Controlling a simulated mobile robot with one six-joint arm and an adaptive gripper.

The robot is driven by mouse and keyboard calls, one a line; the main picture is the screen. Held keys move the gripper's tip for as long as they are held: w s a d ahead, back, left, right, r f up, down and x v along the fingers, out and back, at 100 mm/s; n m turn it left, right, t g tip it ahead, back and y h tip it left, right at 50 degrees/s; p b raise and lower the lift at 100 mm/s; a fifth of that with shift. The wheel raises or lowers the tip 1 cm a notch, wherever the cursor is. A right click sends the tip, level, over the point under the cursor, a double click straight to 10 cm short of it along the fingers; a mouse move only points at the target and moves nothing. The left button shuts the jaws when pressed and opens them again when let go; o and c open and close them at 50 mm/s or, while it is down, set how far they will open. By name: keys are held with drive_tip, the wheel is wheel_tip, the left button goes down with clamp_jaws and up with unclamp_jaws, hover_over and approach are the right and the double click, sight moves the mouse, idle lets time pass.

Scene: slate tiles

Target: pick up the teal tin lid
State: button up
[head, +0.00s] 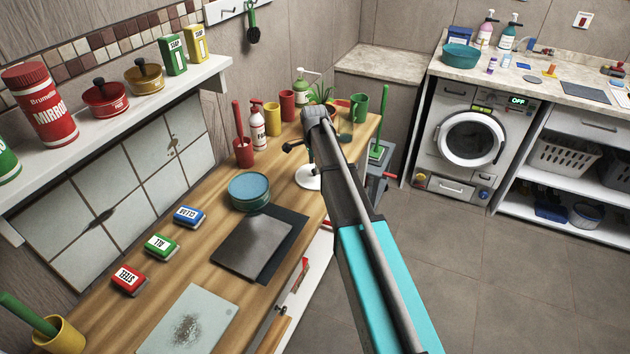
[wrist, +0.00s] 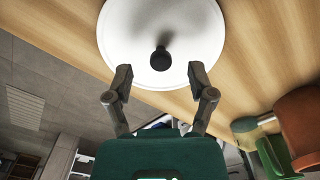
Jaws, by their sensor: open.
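The teal tin lid (head: 249,187) shows in the head view as the flat, round, blue-teal top of a low tin on the wooden worktop. I cannot tell how tightly it sits. My gripper (head: 310,150) is apart from it, farther back and to the right. In the wrist view my gripper (wrist: 159,78) has its two fingers spread with nothing held between them. A white round disc with a black knob (wrist: 190,40) lies in front of the fingers; the white disc also shows below my gripper in the head view (head: 308,179). The teal lid is not visible in the wrist view.
A dark square plate (head: 255,245) lies just in front of the tin. Blue, green and red small boxes (head: 188,216) lie to the left. A red cup (head: 243,152), a pump bottle (head: 258,128) and a yellow cup (head: 273,120) stand behind. A teal basin (head: 461,58) sits on the far counter.

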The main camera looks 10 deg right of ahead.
drive_tip(key=shift+f+b, duration=1.15)
drive_tip(key=shift+f, duration=0.25)
drive_tip(key=c, duration=1)
